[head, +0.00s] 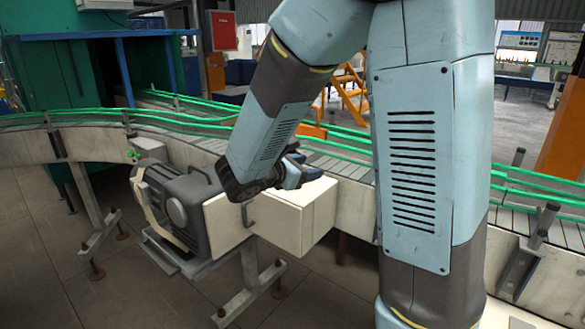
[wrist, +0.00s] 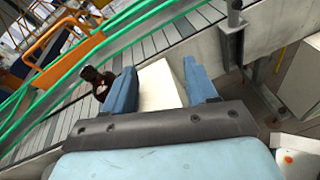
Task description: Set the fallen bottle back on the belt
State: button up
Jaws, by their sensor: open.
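A dark brown bottle (wrist: 97,82) with a pale label patch shows in the wrist view, over the conveyor belt (wrist: 62,124) and just left of my left finger. I cannot tell whether it stands or lies. I do not make it out in the head view, where my arm covers part of the belt. My gripper (wrist: 160,68) is open, its two blue fingers apart with no bottle between them. In the head view my gripper (head: 303,163) is over the cream box beside the belt.
The cream box (head: 310,212) and a grey motor (head: 178,205) sit at the belt's near side. Green guide rails (head: 80,112) run along the belt. A post with a bracket (head: 528,250) stands at the right. A green machine housing (head: 50,75) is at the back left.

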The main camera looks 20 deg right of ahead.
aim_at(289, 152)
jog(key=w+a+f+n+t+y, duration=0.1)
jog(key=w+a+f+n+t, duration=0.1)
jog(key=w+a+n+t, duration=0.55)
jog(key=shift+m+g, duration=0.35)
jog(key=shift+g, duration=0.5)
jog(key=x, duration=0.6)
jog(key=shift+s+d, duration=0.1)
jog(key=shift+s, duration=0.1)
jog(key=shift+s+d+r+x, duration=0.1)
jog(key=shift+r+x, duration=0.05)
jog(key=shift+x, duration=0.6)
jog(key=shift+s+d+r+x, duration=0.1)
jog(key=shift+x, duration=0.7)
jog(key=shift+d+r+x, duration=0.1)
jog(key=shift+r+x, duration=0.05)
jog(key=shift+x, duration=0.6)
jog(key=shift+w+d, duration=0.25)
jog(key=shift+w, duration=0.15)
jog(key=shift+s+f, duration=0.1)
grip_shut()
jog(key=shift+a, duration=0.1)
